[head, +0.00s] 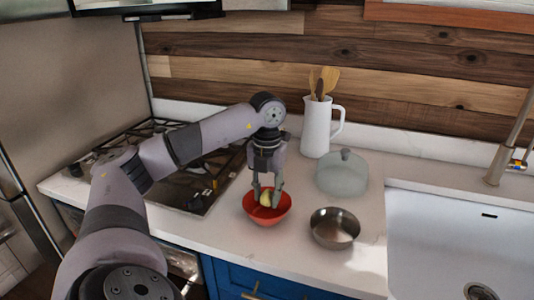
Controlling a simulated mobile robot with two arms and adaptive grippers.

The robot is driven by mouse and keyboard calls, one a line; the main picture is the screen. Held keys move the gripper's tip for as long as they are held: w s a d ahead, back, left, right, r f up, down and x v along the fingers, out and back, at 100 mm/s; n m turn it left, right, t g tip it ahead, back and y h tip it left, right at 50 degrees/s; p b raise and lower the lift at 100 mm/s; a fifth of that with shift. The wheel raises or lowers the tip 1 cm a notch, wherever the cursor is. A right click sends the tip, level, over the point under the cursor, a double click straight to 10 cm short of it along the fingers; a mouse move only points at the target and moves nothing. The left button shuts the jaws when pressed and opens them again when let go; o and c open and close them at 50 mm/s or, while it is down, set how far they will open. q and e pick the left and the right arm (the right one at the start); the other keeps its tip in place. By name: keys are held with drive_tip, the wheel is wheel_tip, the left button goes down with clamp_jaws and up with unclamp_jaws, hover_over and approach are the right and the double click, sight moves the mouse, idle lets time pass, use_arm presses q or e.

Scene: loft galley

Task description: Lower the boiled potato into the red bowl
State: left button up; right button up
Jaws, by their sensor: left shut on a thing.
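The red bowl (266,217) stands on the white counter, right of the stove. My left gripper (267,201) points straight down over the bowl, its fingertips at or just inside the rim. It is shut on the pale yellow boiled potato (265,197), which shows between the fingers over the bowl's opening. The fingers hide part of the potato. I cannot tell whether the potato touches the bowl's inside. My right gripper is not in view.
A metal bowl (334,229) stands close right of the red bowl. A lidded glass dish (342,174) and a white pitcher (317,130) with wooden utensils stand behind. The stove (185,185) is left, the white sink (450,235) right.

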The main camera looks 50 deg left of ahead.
sight(267, 215)
use_arm(q)
drive_tip(key=shift+f+b, duration=1.6)
drive_tip(key=shift+f, duration=0.8)
drive_tip(key=shift+c, duration=0.2)
idle(0.6)
drive_tip(key=o, duration=1.1)
drive_tip(key=shift+o, duration=0.2)
drive_tip(key=shift+r, duration=0.1)
wheel_tip(267, 215, up, 11)
drive_tip(key=shift+f, duration=0.1)
drive_tip(key=shift+r, duration=0.5)
